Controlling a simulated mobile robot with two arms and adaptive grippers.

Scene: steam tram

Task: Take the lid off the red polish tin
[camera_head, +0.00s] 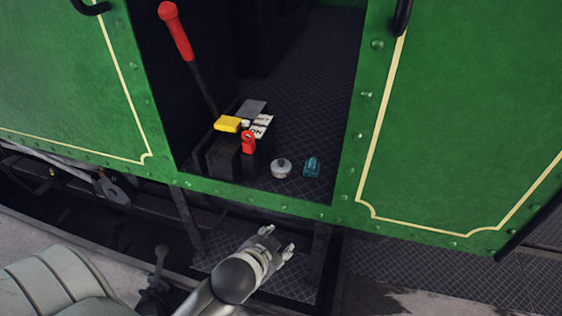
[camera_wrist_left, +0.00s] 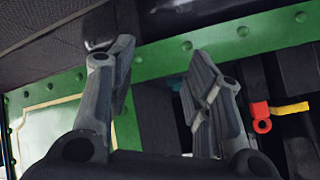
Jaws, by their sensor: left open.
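I see no plainly red tin. A small round tin (camera_head: 281,169), pale with a grey top and a small knob, stands on the cab floor near the doorway edge. It is the only round tin I make out; its label is too small to read. My left gripper (camera_head: 278,240) is open and empty outside the doorway, in front of and below the tin, apart from it. In the left wrist view the open fingers (camera_wrist_left: 160,62) point towards the green sill, and I cannot make out the tin there. My right gripper is not in view.
A teal object (camera_head: 312,167) stands just right of the tin. A red item with a hole (camera_head: 248,142), a yellow block (camera_head: 227,124) and papers (camera_head: 262,126) lie to the left. A red-handled lever (camera_head: 176,32) rises behind. The green sill (camera_head: 250,197) edges the floor.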

